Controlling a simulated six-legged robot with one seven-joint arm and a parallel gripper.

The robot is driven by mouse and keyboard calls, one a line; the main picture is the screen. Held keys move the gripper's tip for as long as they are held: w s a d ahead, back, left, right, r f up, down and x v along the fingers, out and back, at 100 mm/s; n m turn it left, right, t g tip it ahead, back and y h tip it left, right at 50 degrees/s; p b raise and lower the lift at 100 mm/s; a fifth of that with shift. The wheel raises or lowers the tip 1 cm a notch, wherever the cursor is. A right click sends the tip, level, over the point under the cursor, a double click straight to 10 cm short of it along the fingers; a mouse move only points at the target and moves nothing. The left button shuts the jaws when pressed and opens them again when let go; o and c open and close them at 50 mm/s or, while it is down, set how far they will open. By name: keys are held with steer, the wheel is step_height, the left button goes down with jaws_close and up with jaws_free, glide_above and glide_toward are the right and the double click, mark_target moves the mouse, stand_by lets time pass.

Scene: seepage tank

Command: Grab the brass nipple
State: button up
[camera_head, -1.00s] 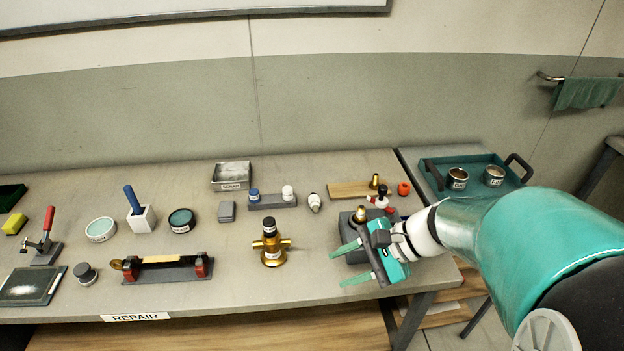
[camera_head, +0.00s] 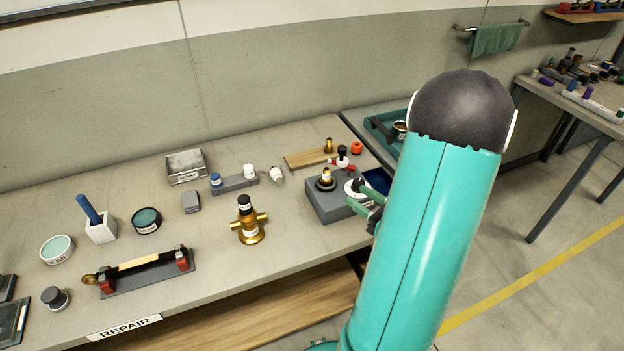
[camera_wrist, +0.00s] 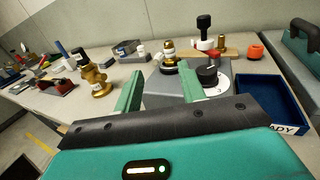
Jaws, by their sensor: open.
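A small brass fitting (camera_head: 328,145) stands upright on the wooden board; the wrist view shows it too (camera_wrist: 221,43). A second brass fitting with a white band (camera_head: 326,176) stands in a dark ring on the grey block; it also shows in the wrist view (camera_wrist: 169,50). I cannot tell for sure which is the brass nipple. My gripper (camera_head: 355,198) is at the right side of the grey block (camera_head: 325,208), partly hidden behind my arm. In the wrist view its green fingers (camera_wrist: 161,80) are apart and empty, with the banded fitting beyond them.
A black-knobbed tool (camera_wrist: 204,30) and a dark knob on a white dial (camera_wrist: 208,77) stand close by. A blue tray (camera_wrist: 268,101) lies right of the block. A brass valve (camera_head: 250,226) stands left on the bench. An orange ring (camera_head: 356,147) sits behind.

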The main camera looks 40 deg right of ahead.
mark_target(329, 172)
steer(key=w, duration=0.7)
steer(key=shift+d+f, duration=0.15)
steer(key=w, duration=0.6)
steer(key=shift+w, duration=0.3)
steer(key=shift+c, duration=0.4)
jaws_close()
